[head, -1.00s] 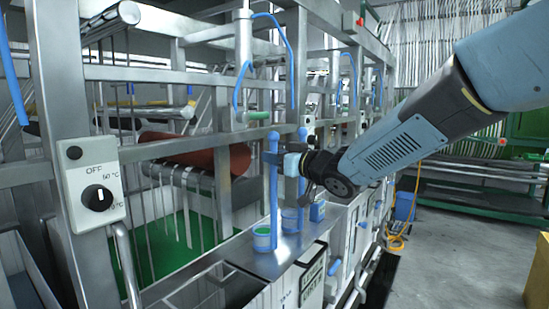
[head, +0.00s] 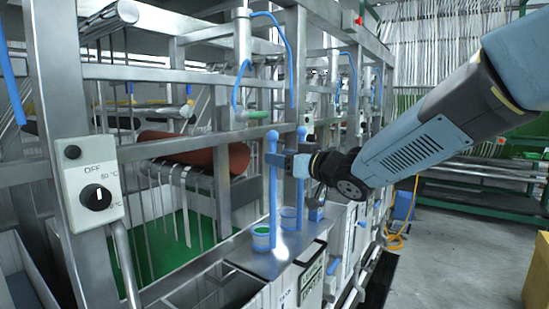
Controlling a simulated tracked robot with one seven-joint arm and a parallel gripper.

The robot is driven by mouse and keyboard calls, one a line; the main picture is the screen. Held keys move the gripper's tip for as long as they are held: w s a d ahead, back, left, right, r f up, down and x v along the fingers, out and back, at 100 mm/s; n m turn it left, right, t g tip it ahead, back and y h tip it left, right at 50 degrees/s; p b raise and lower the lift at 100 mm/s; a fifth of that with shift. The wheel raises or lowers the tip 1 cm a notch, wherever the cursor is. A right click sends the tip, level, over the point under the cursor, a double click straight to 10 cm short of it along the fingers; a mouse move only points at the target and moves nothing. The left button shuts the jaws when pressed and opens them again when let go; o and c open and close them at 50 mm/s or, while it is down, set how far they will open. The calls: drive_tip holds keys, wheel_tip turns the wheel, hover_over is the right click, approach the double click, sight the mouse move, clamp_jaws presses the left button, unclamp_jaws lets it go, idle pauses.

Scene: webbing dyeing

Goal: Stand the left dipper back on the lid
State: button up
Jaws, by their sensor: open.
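The left dipper (head: 273,195) is a blue rod with a round knob on top and a green-topped cup at its foot. It stands upright, its cup appearing to rest on the grey metal lid (head: 243,254). The right dipper (head: 301,200), also blue with a cup at its foot, stands upright just right of it. My gripper (head: 281,160) is open at the height of the upper handles, pointing left. Its dark finger end overlaps the left dipper's handle; whether it touches or surrounds the handle I cannot tell. A pale-blue part of my gripper partly covers the right dipper's handle.
A metal frame and a control box (head: 93,190) with a knob stand on the left. A red-brown roller (head: 195,150) lies behind. Open floor (head: 455,245) is on the right.

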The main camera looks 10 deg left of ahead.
drive_tip(key=s+d+f+m+t+h, duration=0.1)
drive_tip(key=s+d+m+h, duration=0.2)
drive_tip(key=d, duration=0.7)
drive_tip(key=s+d+f+m+t+h, duration=0.1)
drive_tip(key=d+m+h, duration=0.2)
drive_tip(key=d+h, duration=0.5)
drive_tip(key=s+d+f+m+t+h, duration=0.1)
drive_tip(key=s+d+f+m+h, duration=0.15)
drive_tip(key=d, duration=0.95)
drive_tip(key=s+d+f+m+g, duration=0.1)
drive_tip(key=s+d+f+g, duration=0.2)
drive_tip(key=s, duration=0.6)
drive_tip(key=s+d+f+m+g+h, duration=0.1)
drive_tip(key=s+d+f+g, duration=0.2)
drive_tip(key=s, duration=0.5)
drive_tip(key=shift+s+f+m+g, duration=0.35)
drive_tip(key=shift+s+f+g, duration=0.05)
drive_tip(key=shift+g, duration=0.3)
drive_tip(key=shift+h, duration=0.25)
drive_tip(key=shift+d, duration=0.1)
drive_tip(key=shift+c, duration=0.8)
